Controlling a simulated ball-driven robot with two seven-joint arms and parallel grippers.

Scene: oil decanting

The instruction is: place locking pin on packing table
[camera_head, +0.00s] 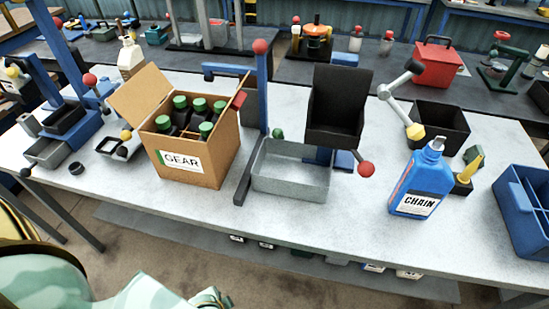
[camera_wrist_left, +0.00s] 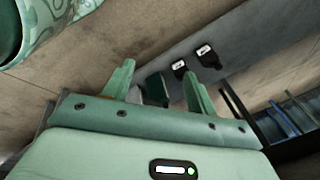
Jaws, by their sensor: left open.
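The pale packing table (camera_head: 352,218) spans the head view. I cannot single out the locking pin with certainty; a small red piece (camera_head: 239,99) shows at the blue post (camera_head: 262,88), and a red ball knob (camera_head: 366,169) sits below the black hopper (camera_head: 335,105). My left gripper (camera_head: 212,298) is at the lower edge of the head view, in front of the table and apart from it. In the left wrist view its fingers (camera_wrist_left: 158,85) are spread and hold nothing, with floor and a lower shelf beyond. My right gripper is not in view.
A carton (camera_head: 200,172) of green-capped bottles stands left of a grey metal tray (camera_head: 290,170). A blue bottle (camera_head: 422,183) and a blue crate (camera_head: 520,205) stand at the right. The lower shelf (camera_head: 190,232) holds several bottles. The front strip of tabletop is clear.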

